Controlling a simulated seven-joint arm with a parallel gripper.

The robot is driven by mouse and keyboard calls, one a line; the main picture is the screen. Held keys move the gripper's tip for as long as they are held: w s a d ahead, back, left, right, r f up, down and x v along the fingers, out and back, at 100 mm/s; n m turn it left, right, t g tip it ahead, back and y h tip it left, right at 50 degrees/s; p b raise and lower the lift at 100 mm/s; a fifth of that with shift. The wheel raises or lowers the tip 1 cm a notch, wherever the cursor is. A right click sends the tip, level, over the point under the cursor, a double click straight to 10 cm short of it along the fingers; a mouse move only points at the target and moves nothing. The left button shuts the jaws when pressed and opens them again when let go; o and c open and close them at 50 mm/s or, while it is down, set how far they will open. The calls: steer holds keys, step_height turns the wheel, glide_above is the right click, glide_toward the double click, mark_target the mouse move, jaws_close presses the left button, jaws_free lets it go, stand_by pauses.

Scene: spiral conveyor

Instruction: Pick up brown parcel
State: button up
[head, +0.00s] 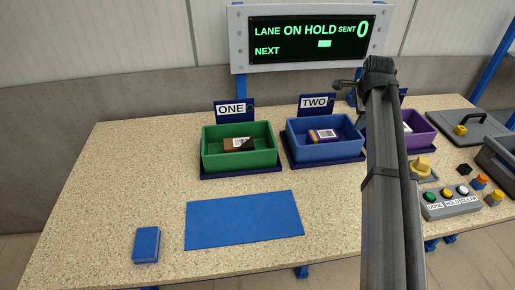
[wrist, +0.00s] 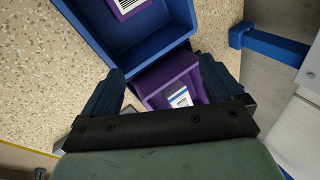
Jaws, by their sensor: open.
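A brown parcel (head: 237,144) with a white label lies inside the green bin (head: 214,163) under the sign ONE, in the head view. The wrist view does not show it. My gripper (wrist: 162,85) is open and empty in the wrist view, its two dark fingers spread wide. It is above the area of the blue bin (wrist: 165,40) and the purple bin (wrist: 152,88), to the right of the green bin and away from the brown parcel. In the head view my arm hides part of the purple bin, and the fingers are hard to make out.
A purple parcel (head: 322,135) lies in the blue bin under TWO. A white-labelled parcel (wrist: 180,97) lies in the purple bin. A blue mat (head: 245,220) and a blue block (head: 146,245) are at the front. A button box (head: 452,207) stands right. The display reads LANE ON HOLD.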

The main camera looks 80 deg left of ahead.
steer(key=s+a+r+n+g+h, duration=0.1)
steer(key=s+a+r, duration=0.1)
steer(key=s, duration=0.8)
steer(key=s+a+r+n+g+h, duration=0.1)
steer(key=s+a+r, duration=0.1)
steer(key=s, duration=0.9)
steer(key=g+h, duration=0.1)
steer(key=h, duration=0.2)
glide_toward(238, 142)
steer(key=shift+n, duration=0.4)
steer(key=f, duration=0.3)
steer(key=d+f, duration=0.1)
steer(key=f, duration=0.2)
steer(key=shift+d+f, duration=0.1)
steer(key=shift+f, duration=0.1)
steer(key=shift+s+a+f, duration=0.1)
steer(key=shift+s+f, duration=0.1)
steer(key=shift+f, duration=0.75)
steer(key=shift+s+a+f, duration=0.1)
steer(key=shift+s+f, duration=0.1)
steer(key=shift+f, duration=0.75)
steer(key=shift+s+a+f, duration=0.15)
steer(key=shift+f, duration=0.75)
steer(key=shift+c, duration=0.3)
steer(key=c, duration=1.1)
